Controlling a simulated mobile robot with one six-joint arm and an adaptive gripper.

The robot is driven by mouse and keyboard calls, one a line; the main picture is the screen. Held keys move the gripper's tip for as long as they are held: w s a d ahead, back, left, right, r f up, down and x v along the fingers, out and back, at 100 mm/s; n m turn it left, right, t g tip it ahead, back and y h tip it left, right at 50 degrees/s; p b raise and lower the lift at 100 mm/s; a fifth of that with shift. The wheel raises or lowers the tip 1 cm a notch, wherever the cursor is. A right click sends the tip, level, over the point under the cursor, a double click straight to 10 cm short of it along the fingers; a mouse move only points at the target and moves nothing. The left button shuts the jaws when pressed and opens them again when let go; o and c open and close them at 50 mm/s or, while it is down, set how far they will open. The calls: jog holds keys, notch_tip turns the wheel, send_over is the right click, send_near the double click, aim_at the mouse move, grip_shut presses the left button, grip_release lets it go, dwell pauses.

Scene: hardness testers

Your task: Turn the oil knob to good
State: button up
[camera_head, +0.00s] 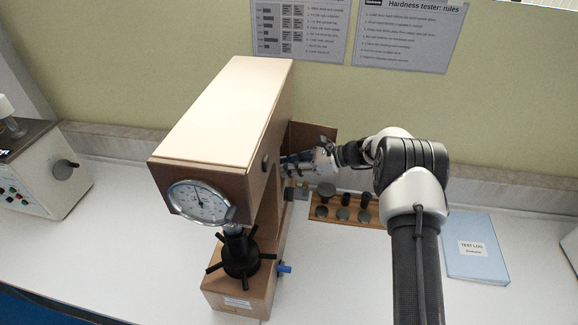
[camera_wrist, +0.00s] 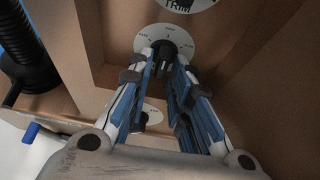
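The hardness tester (camera_head: 221,112) is a tall tan machine with a round gauge on its front. My gripper (camera_head: 285,170) is at its right side, inside an open panel. In the wrist view, a black knob (camera_wrist: 164,48) sits on a white dial plate (camera_wrist: 150,36) with small marks around it. My gripper (camera_wrist: 163,58) has one fingertip on each side of this knob. I cannot tell whether the fingers touch it. The dial words are too small to read, so I cannot tell if this is the oil knob. A second white dial (camera_wrist: 153,115) is partly hidden behind the fingers.
A white disc marked TRIM (camera_wrist: 178,4) is at the top of the wrist view. An open brown door (camera_head: 312,134) stands behind my gripper. A wooden rack (camera_head: 334,220) with several dark pieces and a blue test log (camera_head: 474,262) are to the right.

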jog(key=v, duration=1.2)
